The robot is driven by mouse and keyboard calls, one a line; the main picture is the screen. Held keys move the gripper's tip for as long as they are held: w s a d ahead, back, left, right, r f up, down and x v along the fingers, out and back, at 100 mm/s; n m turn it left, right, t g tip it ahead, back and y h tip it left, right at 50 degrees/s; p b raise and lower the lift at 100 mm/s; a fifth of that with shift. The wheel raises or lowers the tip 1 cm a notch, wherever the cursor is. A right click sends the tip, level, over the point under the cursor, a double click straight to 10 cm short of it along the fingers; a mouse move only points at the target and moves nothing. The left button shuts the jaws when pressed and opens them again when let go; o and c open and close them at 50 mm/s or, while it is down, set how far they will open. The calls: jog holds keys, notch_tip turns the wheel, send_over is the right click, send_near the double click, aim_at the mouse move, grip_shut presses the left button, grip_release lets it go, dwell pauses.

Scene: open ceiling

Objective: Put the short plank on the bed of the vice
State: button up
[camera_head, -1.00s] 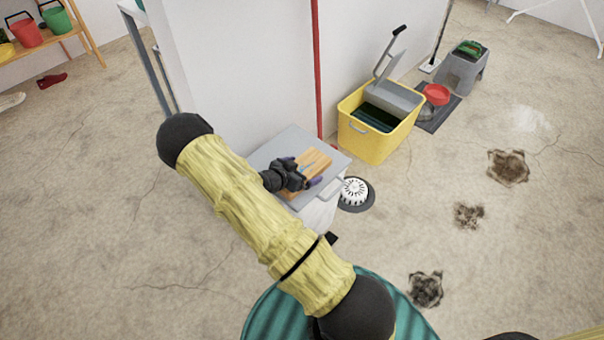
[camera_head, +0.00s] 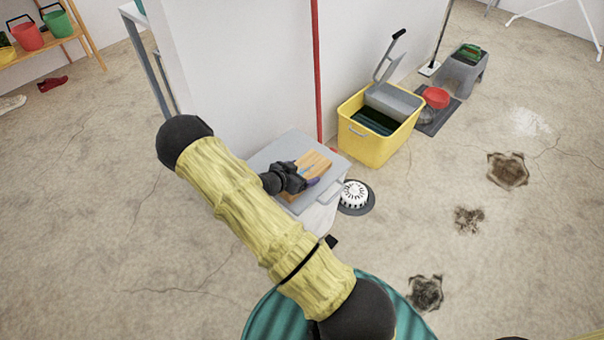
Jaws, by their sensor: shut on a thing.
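My gripper (camera_head: 307,176) is at the end of my arm, over a grey flat-topped piece (camera_head: 267,153) beside the white wall. It is shut on a light-brown wooden plank (camera_head: 317,160). The plank is partly hidden by the gripper, and I cannot tell whether its underside touches the grey top. I cannot make out a vice with clear jaws in this view.
A yellow mop bucket (camera_head: 372,148) with a grey wringer stands right of the wall. A round white-and-dark object (camera_head: 355,194) lies on the floor nearby. A grey step stool (camera_head: 464,70) and red bowl (camera_head: 436,96) are farther back. The right floor has dark patches.

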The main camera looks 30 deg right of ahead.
aim_at(300, 169)
notch_tip(300, 169, up, 10)
jog(key=p, duration=0.3)
jog(key=shift+f, duration=0.25)
dwell(0.5)
jog(key=shift+w+n+t+y, duration=0.3)
jog(key=shift+w+n+t, duration=0.2)
jog(key=shift+n+t, duration=0.3)
jog(key=shift+w+a+n+t+y, duration=0.3)
jog(key=shift+w+n+t+y, duration=0.1)
jog(key=shift+w+n+t, duration=0.25)
jog(key=w+a+f+n+t+y, duration=0.1)
jog(key=a+f+n+t+y, duration=0.2)
jog(key=a+n+y, duration=0.35)
jog(key=w+a+f+n+t+y, duration=0.1)
jog(key=a+f+n+t+y, duration=0.2)
jog(key=a, duration=0.6)
jog(key=s+r+p, duration=0.2)
jog(key=r+p, duration=1.5)
jog(key=r, duration=0.1)
jog(key=s+r+n+p, duration=0.1)
jog(key=s+r+p, duration=0.1)
jog(key=r+p, duration=1.6)
jog(key=shift+s+r+n+g, duration=0.2)
jog(key=shift+r+n+g, duration=0.15)
jog(key=shift+g, duration=0.1)
